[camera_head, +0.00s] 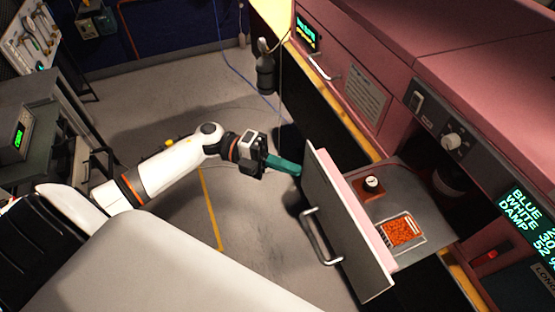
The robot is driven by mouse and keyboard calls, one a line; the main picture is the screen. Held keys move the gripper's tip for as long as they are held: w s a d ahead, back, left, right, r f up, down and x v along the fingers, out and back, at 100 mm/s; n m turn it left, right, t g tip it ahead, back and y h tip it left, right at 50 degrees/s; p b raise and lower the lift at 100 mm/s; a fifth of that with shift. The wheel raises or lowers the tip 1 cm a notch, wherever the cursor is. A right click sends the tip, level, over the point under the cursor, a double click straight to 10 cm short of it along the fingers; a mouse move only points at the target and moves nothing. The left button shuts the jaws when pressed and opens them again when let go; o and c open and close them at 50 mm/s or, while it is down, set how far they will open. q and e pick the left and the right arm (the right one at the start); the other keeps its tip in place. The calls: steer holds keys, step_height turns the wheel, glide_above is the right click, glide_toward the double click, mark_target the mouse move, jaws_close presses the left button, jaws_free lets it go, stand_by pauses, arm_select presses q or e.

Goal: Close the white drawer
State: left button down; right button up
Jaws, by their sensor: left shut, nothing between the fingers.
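The white drawer (338,226) stands pulled out of the pink cabinet on the right. Its pale front panel carries a metal bar handle (317,238) on the outer face. Inside the drawer are a small brown block with a white-topped knob (371,184) and a tray of orange-red bits (400,231). My left gripper (292,168) is shut and empty, with its teal fingers at the far upper edge of the drawer front. I cannot tell whether they touch it. My right gripper is not in view.
The pink cabinet (460,50) with a dial (452,141) and a lit green display (528,222) borders the right. A dark cylinder (265,72) hangs on a cord beyond my gripper. A bench with a green-lit device (18,136) stands at left. Grey floor between is mostly open.

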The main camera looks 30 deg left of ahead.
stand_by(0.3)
arm_select(q)
steer(key=shift+w+d+f+b, duration=0.1)
steer(key=shift+w+d+b, duration=0.2)
steer(key=shift+w+b, duration=0.1)
steer(key=w+d+b, duration=0.7)
steer(key=w+d, duration=0.4)
steer(key=w, duration=0.4)
steer(key=shift+d+b, duration=0.35)
steer(key=shift+s+a, duration=0.1)
steer(key=shift+a, duration=0.05)
